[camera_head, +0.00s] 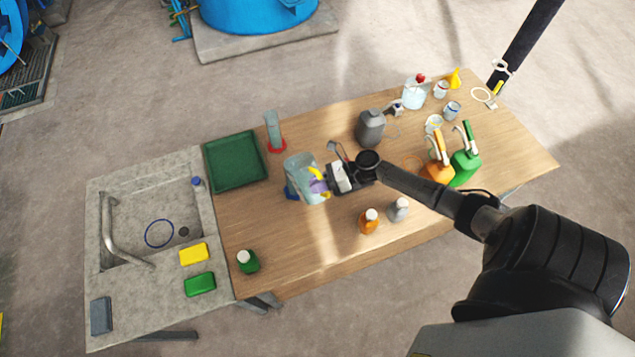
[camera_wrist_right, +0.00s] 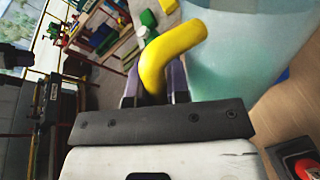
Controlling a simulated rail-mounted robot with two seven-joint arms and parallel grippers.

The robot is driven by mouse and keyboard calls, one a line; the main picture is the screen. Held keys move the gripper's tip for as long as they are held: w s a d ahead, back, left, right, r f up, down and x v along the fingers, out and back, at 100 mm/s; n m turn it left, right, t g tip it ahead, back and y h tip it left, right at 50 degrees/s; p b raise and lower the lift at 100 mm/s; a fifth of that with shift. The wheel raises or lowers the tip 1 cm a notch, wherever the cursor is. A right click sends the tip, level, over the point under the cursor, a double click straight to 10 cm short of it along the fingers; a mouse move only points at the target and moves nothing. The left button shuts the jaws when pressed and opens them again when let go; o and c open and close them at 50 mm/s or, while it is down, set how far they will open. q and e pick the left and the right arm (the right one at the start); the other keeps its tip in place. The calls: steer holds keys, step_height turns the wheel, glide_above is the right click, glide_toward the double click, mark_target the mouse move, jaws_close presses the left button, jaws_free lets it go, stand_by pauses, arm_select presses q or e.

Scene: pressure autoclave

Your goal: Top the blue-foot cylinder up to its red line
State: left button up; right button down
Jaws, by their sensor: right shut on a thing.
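My right gripper (camera_head: 319,185) is shut on the yellow handle of a clear jug (camera_head: 300,168) above the middle of the table. In the right wrist view the gripper (camera_wrist_right: 155,92) has its purple pads at the curved yellow handle (camera_wrist_right: 170,52), and the translucent jug (camera_wrist_right: 240,45) fills the upper right. A blue foot (camera_head: 291,192) shows at the jug's lower left; the rest of that cylinder and its red line cannot be made out. A cylinder with a red foot (camera_head: 277,147) stands upright behind. My left gripper is not in view.
A green tray (camera_head: 235,161) and a sink (camera_head: 150,225) lie to the left. A grey bottle (camera_head: 370,128), orange jug (camera_head: 437,171) and green jug (camera_head: 464,168) stand right. Small bottles (camera_head: 369,221) stand near the front edge. The front left tabletop is mostly clear.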

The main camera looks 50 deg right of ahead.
mark_target(310, 170)
steer(key=shift+w+r+m+g+p, duration=0.15)
steer(key=shift+r+m+g+p, duration=0.3)
steer(key=shift+p, duration=0.8)
steer(key=shift+w+d+r+g+p, duration=0.15)
steer(key=shift+r+g+p, duration=0.3)
steer(key=shift+p, duration=0.5)
steer(key=shift+w+r+m, duration=0.3)
steer(key=shift+r+m, duration=0.2)
steer(key=shift+m, duration=0.05)
steer(key=shift+w+d+r+m+g+h, duration=0.15)
steer(key=shift+w+r+m+g+h, duration=0.15)
steer(key=shift+w+r+m+g, duration=0.65)
steer(key=shift+w+r+g, duration=0.15)
steer(key=shift+r+g, duration=0.2)
steer(key=shift+w+r+m, duration=0.2)
steer(key=shift+m, duration=0.05)
steer(key=shift+w+d+r+g, duration=0.1)
steer(key=shift+w+g, duration=0.1)
steer(key=shift+g, duration=0.1)
